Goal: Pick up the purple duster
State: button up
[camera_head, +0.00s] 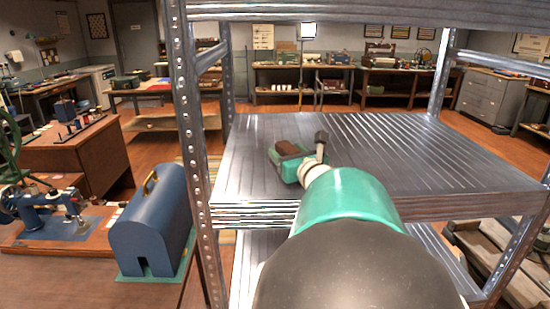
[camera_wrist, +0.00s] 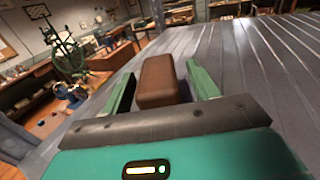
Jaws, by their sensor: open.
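The duster (camera_wrist: 158,80) is a brown block with a dark purple sliver showing at its lower right side in the wrist view. It lies on the metal shelf, and its brown top also shows in the head view (camera_head: 288,148). My gripper (camera_wrist: 160,76) is open, with one green finger on each side of the block. I see a gap on the left side; whether the right finger touches is unclear. In the head view my gripper (camera_head: 287,158) is low over the shelf's left part, partly covering the duster.
The ridged metal shelf (camera_head: 400,155) is bare to the right and behind. Metal posts stand at its corners, the near left one (camera_head: 190,150) close by. Another shelf board (camera_head: 370,10) hangs above. A blue domed case (camera_head: 155,225) stands on a table at left.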

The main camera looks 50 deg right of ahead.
jog(key=shift+w+d, duration=0.15)
jog(key=shift+w, duration=0.05)
jog(key=shift+c, duration=1.1)
jog(key=shift+s, duration=0.1)
grip_shut()
